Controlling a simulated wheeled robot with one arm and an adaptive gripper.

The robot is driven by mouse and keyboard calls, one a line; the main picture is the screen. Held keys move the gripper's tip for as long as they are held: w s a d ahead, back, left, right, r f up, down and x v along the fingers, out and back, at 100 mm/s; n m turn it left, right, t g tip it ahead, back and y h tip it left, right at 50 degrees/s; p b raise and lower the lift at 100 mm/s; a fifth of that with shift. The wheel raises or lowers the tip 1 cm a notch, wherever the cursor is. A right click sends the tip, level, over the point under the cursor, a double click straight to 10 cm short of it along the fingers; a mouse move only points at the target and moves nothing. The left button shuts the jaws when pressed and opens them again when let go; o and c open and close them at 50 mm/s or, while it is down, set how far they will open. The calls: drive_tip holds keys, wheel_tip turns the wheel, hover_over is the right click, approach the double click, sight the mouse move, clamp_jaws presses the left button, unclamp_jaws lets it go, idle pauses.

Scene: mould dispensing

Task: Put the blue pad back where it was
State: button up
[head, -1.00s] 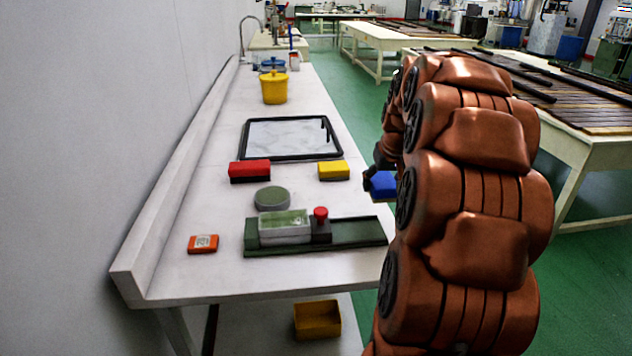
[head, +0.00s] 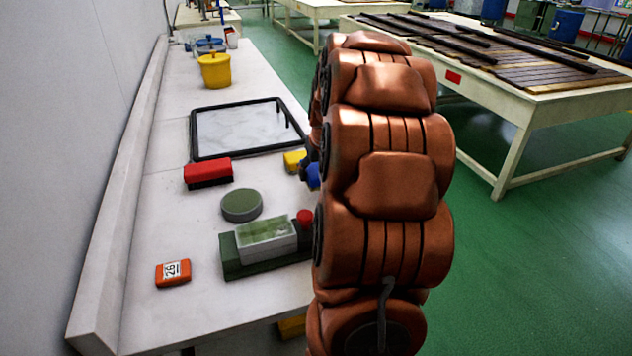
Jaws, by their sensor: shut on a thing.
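The blue pad (head: 313,174) shows only as a small patch at the left edge of my copper-coloured arm, beside the yellow block. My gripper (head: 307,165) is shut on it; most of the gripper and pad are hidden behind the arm. The pad appears near the right edge of the white bench (head: 150,240), but I cannot tell its height or whether it touches anything. A yellow block (head: 294,160) lies just left of it, partly covered.
A red block (head: 208,172), a green round pad (head: 241,205), a green base with a clear box (head: 265,238) and an orange timer (head: 173,272) stand on the bench. A black-framed tray (head: 193,140) and yellow bucket (head: 214,71) are farther back. Clear bench lies around the timer.

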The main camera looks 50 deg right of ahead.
sight(317, 193)
drive_tip(key=shift+f, duration=2.05)
drive_tip(key=shift+f, duration=0.2)
drive_tip(key=o, duration=1.1)
drive_tip(key=shift+r, duration=0.1)
drive_tip(key=shift+r+p, duration=0.25)
drive_tip(key=shift+p, duration=0.05)
drive_tip(key=b+v, duration=0.1)
drive_tip(key=v, duration=1)
drive_tip(key=shift+s+r+b, duration=0.2)
drive_tip(key=shift+r+b, duration=0.15)
drive_tip(key=shift+b, duration=0.05)
